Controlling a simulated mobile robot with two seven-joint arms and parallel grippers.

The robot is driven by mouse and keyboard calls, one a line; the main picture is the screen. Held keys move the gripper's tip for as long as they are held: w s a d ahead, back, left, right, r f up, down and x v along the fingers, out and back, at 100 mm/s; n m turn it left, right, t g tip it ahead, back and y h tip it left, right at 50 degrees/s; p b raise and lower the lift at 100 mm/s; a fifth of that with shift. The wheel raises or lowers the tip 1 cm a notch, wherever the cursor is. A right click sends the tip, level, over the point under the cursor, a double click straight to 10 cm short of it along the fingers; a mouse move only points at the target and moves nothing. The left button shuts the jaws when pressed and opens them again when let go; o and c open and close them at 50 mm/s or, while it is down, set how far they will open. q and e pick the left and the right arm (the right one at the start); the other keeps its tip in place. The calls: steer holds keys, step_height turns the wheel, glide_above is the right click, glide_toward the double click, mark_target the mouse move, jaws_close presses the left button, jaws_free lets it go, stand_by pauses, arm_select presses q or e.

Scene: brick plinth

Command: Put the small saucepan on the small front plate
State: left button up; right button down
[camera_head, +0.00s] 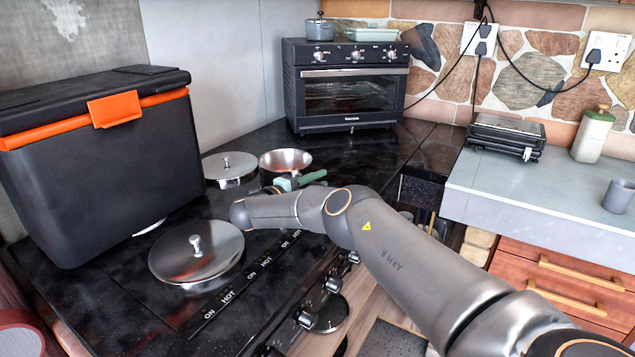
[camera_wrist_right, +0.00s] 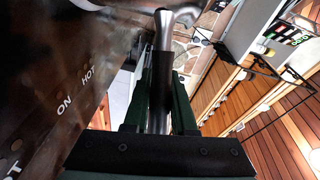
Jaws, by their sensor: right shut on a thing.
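The small saucepan (camera_head: 286,158) is a shiny open steel pan at the right end of the stove top, beyond my forearm. My right gripper (camera_head: 296,181) has green fingers and is closed around its handle. In the right wrist view, the dark handle (camera_wrist_right: 161,95) with a steel neck lies between the fingers of the gripper (camera_wrist_right: 160,95); the pan shows only partly at the top edge. I cannot tell whether the pan rests on the stove or hangs just above it. The small front plate cannot be made out clearly. My left gripper is out of view.
Knobbed steel lids lie on the black stove (camera_head: 115,310): a large one (camera_head: 200,262) in front and another (camera_head: 229,172) left of the saucepan. A black box with an orange latch (camera_head: 105,170) stands left. A toaster oven (camera_head: 347,90) stands behind. A grey counter (camera_head: 540,195) is right.

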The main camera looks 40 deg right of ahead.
steer(key=c, duration=0.7)
jaws_free()
steer(key=shift+c, duration=0.2)
steer(key=a, duration=0.8)
steer(key=s+a, duration=0.1)
steer(key=a, duration=0.3)
steer(key=shift+r, duration=0.35)
